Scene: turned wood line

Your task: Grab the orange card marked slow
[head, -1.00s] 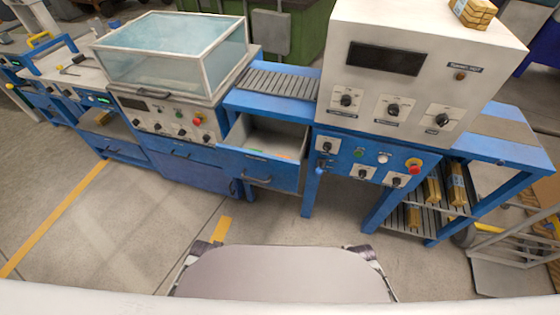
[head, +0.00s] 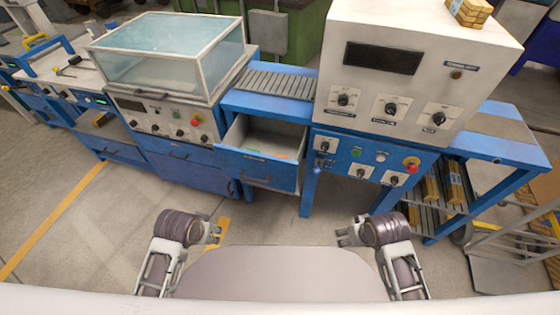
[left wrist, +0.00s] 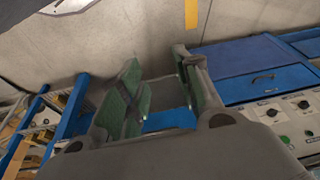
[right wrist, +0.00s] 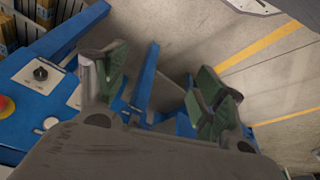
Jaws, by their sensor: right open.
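The open drawer (head: 258,176) is blue with a grey inside, below the roller strip. Small orange and green edges show low inside it, near its front wall; the orange one (head: 282,157) may be the orange card, but no marking is readable. My left gripper (head: 218,234) is in front of the drawer, to its lower left, open and empty in the left wrist view (left wrist: 160,92). My right gripper (head: 342,236) is to the lower right of the drawer, open and empty in the right wrist view (right wrist: 162,92). Neither touches the drawer.
A glass-covered cabinet (head: 170,50) stands left of the drawer. A white control box (head: 410,70) over a blue panel with knobs and a red button (head: 411,163) stands right. A shelf with wood bundles (head: 454,185) is further right. Floor lies clear before the drawer.

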